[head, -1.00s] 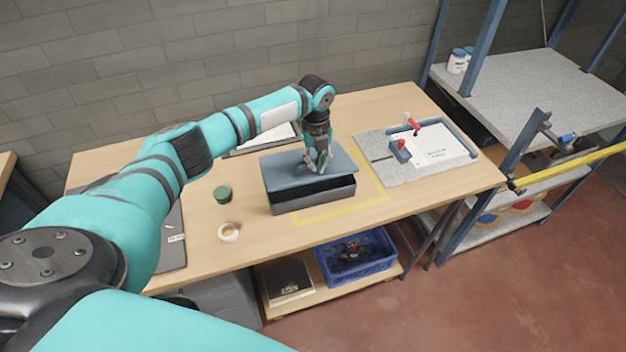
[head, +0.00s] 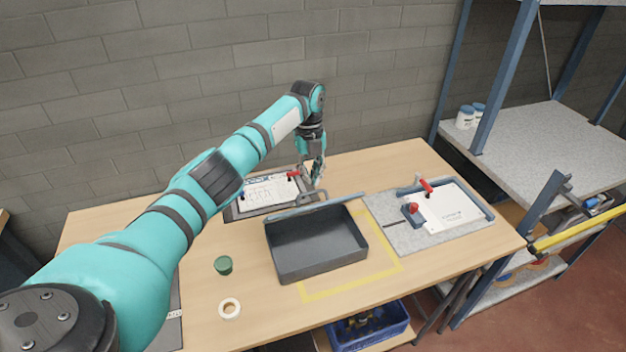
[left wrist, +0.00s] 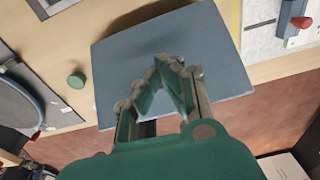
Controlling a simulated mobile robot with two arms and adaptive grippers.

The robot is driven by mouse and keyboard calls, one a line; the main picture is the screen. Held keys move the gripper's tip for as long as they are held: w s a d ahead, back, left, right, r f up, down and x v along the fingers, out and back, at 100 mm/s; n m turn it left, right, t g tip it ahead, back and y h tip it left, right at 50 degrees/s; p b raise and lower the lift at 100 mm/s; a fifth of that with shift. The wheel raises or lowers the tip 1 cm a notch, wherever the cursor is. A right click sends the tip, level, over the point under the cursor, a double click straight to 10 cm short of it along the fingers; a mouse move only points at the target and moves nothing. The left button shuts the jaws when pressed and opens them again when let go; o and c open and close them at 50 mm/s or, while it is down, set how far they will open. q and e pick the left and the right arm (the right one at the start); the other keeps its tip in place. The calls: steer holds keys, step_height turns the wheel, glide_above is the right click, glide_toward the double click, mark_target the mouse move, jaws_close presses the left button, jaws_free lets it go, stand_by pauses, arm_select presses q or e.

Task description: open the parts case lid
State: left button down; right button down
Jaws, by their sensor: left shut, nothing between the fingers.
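The parts case (head: 318,252) is a dark grey box on the wooden bench in the head view, with its empty inside showing. Its blue-grey lid (head: 318,207) is raised at the back edge and seen nearly edge-on. The lid also fills the middle of the left wrist view (left wrist: 215,50) as a flat blue-grey panel. My left gripper (head: 317,184) is just behind the raised lid, pointing down. In the left wrist view its fingertips (left wrist: 168,62) come together in front of the panel, shut and empty. I cannot tell whether they touch it. My right gripper is out of view.
A grey fixture plate with red clamps (head: 430,212) is to the right. A green cup (head: 223,265) and a tape roll (head: 230,308) stand to the left. Yellow tape (head: 385,270) marks the bench.

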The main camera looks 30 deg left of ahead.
arm_select(q)
steer(key=shift+w+a, duration=0.1)
steer(key=shift+a, duration=0.05)
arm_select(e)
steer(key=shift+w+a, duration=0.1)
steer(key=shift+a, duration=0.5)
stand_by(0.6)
arm_select(q)
steer(key=shift+r, duration=0.1)
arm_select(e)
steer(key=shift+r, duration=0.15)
